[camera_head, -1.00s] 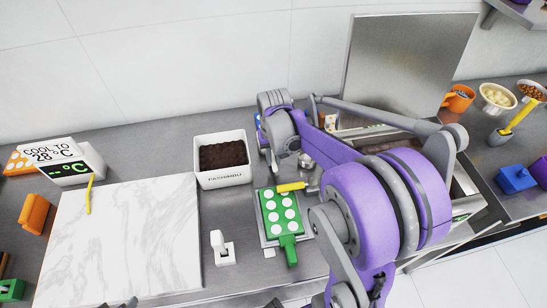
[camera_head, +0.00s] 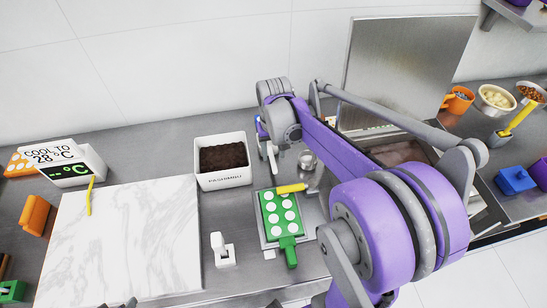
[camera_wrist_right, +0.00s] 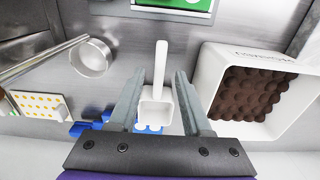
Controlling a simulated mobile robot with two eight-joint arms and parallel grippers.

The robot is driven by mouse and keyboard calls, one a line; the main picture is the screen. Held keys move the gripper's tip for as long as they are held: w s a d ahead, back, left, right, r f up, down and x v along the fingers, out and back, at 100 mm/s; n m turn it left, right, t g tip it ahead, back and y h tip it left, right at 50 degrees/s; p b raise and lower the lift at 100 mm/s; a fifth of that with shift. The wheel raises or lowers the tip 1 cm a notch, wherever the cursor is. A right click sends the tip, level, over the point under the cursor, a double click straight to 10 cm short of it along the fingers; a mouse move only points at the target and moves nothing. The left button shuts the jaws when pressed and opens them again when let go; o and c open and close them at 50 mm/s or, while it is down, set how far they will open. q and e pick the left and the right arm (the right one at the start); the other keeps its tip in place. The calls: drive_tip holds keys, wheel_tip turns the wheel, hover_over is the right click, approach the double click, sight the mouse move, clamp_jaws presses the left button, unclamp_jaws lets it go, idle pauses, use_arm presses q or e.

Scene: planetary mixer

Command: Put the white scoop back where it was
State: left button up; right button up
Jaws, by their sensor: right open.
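The white scoop (camera_wrist_right: 156,100) lies between the two fingers of my right gripper (camera_wrist_right: 160,74) in the right wrist view. Its handle points away from the palm, past the fingertips. The fingers are open, one on each side of the scoop, with gaps showing. In the head view my right gripper (camera_head: 268,150) is just right of the white bin, behind the green mould; the scoop is hard to make out there. A small grey piece at the bottom edge of the head view may be my left gripper (camera_head: 122,303); its jaws cannot be made out.
A white bin (camera_head: 224,181) of dark brown contents stands close to the right gripper. A metal cup (camera_wrist_right: 91,57) is on its other side. The green mould (camera_head: 280,214) with a yellow-handled tool (camera_head: 292,188) lies in front. A marble slab (camera_head: 135,240) is at left.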

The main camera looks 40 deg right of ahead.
wheel_tip(320, 180, up, 3)
drive_tip(key=shift+s+a+r, duration=0.1)
drive_tip(key=shift+r, duration=0.1)
drive_tip(key=shift+s+a+r, duration=0.1)
drive_tip(key=shift+a+r, duration=0.05)
drive_tip(key=shift+a, duration=0.2)
drive_tip(key=s+a+f+n+t, duration=0.2)
drive_tip(key=s+a+n, duration=0.1)
drive_tip(key=s+a, duration=0.2)
drive_tip(key=s+a+f+n+t, duration=0.2)
drive_tip(key=s+a, duration=0.3)
drive_tip(key=a, duration=0.5)
drive_tip(key=shift+s+a+n+t, duration=0.3)
drive_tip(key=shift+s+n+t, duration=0.1)
drive_tip(key=shift+t, duration=0.3)
